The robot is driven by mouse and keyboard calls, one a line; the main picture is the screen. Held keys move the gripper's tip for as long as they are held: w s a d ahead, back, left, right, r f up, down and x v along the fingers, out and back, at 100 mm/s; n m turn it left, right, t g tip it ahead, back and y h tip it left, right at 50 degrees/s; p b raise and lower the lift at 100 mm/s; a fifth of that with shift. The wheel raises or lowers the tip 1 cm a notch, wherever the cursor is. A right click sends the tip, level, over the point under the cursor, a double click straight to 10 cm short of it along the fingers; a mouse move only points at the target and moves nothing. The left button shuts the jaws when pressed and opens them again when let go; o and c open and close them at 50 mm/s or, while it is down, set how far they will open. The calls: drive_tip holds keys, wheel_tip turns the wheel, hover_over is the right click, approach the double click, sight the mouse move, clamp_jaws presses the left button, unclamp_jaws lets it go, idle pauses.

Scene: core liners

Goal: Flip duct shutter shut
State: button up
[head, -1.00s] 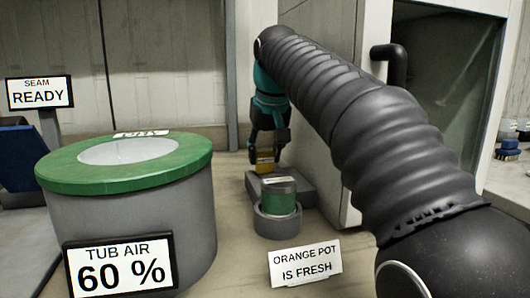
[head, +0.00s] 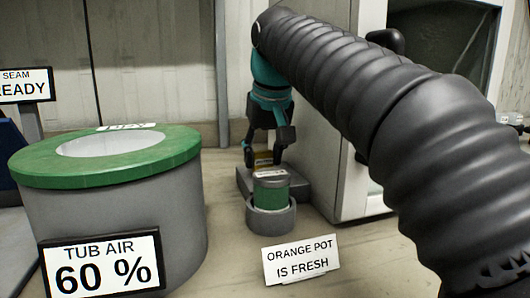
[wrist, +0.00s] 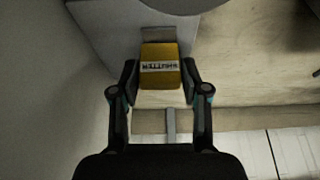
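The yellow shutter tab (wrist: 160,75), with an upside-down label reading SHUTTER, stands out from a grey block (wrist: 105,25) in the wrist view. My gripper (wrist: 160,82) has one finger on each side of the tab, with a narrow gap showing at each side. In the head view my gripper (head: 263,158) points down over the grey block (head: 292,184), and the yellow tab (head: 262,155) shows partly between its fingers. The duct opening itself is hidden.
A green-banded pot (head: 270,190) sits in a grey ring (head: 271,219) just in front of the block. A sign (head: 301,259) reads ORANGE POT IS FRESH. A large green-rimmed tub (head: 185,150) stands left, with a sign (head: 103,265) reading TUB AIR 60 %. A pale cabinet (head: 352,185) stands close right.

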drive_tip(key=shift+o, duration=1.3)
drive_tip(key=shift+r, duration=0.15)
drive_tip(key=v, duration=1.1)
drive_tip(key=shift+s+r, duration=0.2)
drive_tip(key=shift+r, duration=0.15)
drive_tip(key=shift+d, duration=0.15)
